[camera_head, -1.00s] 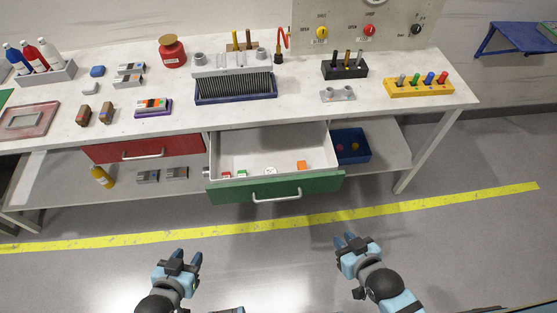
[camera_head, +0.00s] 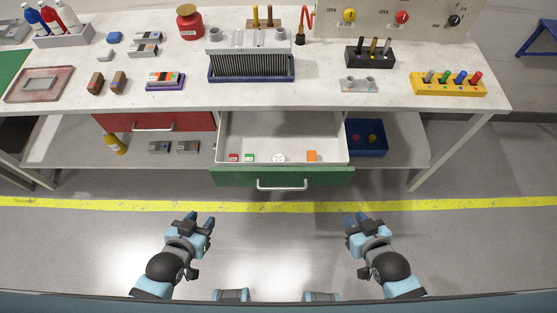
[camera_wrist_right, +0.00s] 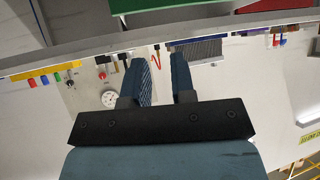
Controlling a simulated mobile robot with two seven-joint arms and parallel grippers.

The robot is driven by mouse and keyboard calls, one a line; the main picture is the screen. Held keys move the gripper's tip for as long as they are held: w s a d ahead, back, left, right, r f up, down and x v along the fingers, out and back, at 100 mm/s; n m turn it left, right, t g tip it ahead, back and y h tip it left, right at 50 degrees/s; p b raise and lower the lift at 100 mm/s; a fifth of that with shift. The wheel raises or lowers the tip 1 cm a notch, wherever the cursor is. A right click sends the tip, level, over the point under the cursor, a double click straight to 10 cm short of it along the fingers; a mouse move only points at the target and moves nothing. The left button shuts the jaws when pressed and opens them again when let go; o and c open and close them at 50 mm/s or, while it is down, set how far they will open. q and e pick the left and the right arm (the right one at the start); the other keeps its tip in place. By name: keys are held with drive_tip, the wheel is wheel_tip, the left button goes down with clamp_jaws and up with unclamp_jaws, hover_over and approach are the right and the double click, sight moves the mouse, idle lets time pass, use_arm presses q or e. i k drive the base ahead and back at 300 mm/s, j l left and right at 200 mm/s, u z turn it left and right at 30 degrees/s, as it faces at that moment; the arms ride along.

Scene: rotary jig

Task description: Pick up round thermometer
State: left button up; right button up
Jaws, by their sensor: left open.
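A small round white disc (camera_head: 279,158), which looks like the round thermometer, lies in the open green-fronted drawer (camera_head: 284,177). My left gripper (camera_head: 203,222) is open and empty over the floor, in front of the drawer and to its left. My right gripper (camera_head: 358,219) is open and empty over the floor, in front of the drawer's right end. In the right wrist view its two fingers (camera_wrist_right: 164,80) stand apart with nothing between them. Both grippers are well clear of the disc.
The drawer also holds a red piece (camera_head: 233,156), a green piece (camera_head: 249,157) and an orange block (camera_head: 312,156). A blue bin (camera_head: 367,152) sits right of it. The worktop (camera_head: 330,97) overhangs the drawer's back. A round dial (camera_wrist_right: 109,98) is on the wall panel.

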sight(277, 158)
drive_tip(key=i+l, duration=0.1)
drive_tip(key=l, duration=0.3)
drive_tip(key=i+l, duration=0.1)
drive_tip(key=l, duration=0.3)
drive_tip(key=i+l+u, duration=0.2)
drive_tip(key=l, duration=0.3)
drive_tip(key=l+u, duration=0.15)
drive_tip(key=l, duration=0.3)
drive_tip(key=u, duration=1.9)
